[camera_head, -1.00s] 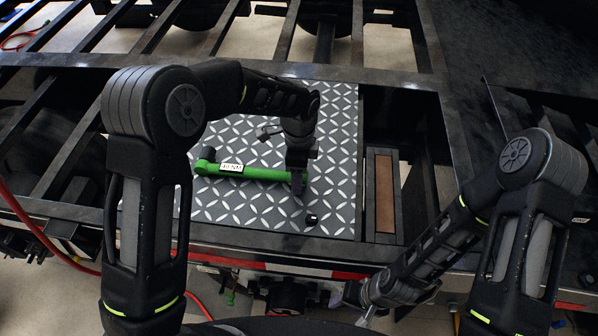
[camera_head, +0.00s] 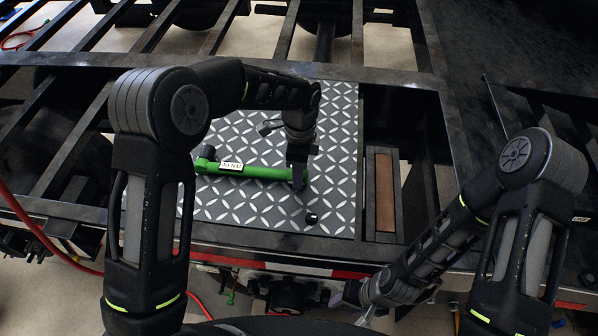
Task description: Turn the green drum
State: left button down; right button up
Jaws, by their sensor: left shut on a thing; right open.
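The only green thing on the plate is a long, slim green bar (camera_head: 250,171) with a white label and a dark left end; I see no wider drum shape. It lies across the patterned plate, slightly lower at its right end. My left gripper (camera_head: 298,180) reaches down from above and is shut on the bar near its right end, and its fingers hide part of it. My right gripper (camera_head: 366,314) is low, in front of the frame's front edge, away from the bar. It is open, and its fingers are small and partly unclear.
The patterned grey plate (camera_head: 270,215) sits in a black steel frame (camera_head: 400,78) with open gaps. A brown strip (camera_head: 384,192) lies right of the plate. A red hose (camera_head: 45,235) runs at the left.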

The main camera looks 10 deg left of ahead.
pick_arm(q)
jog(key=shift+g, duration=0.3)
jog(key=c, duration=0.9)
grip_release()
jog(key=shift+w+r, duration=0.1)
jog(key=shift+r, duration=0.3)
jog(key=shift+w+r+b, duration=0.2)
jog(key=shift+r+b, duration=0.35)
jog(key=shift+r, duration=1.2)
jog(key=shift+w+r+b, duration=0.2)
jog(key=shift+r+b, duration=0.3)
jog(key=shift+r, duration=1.25)
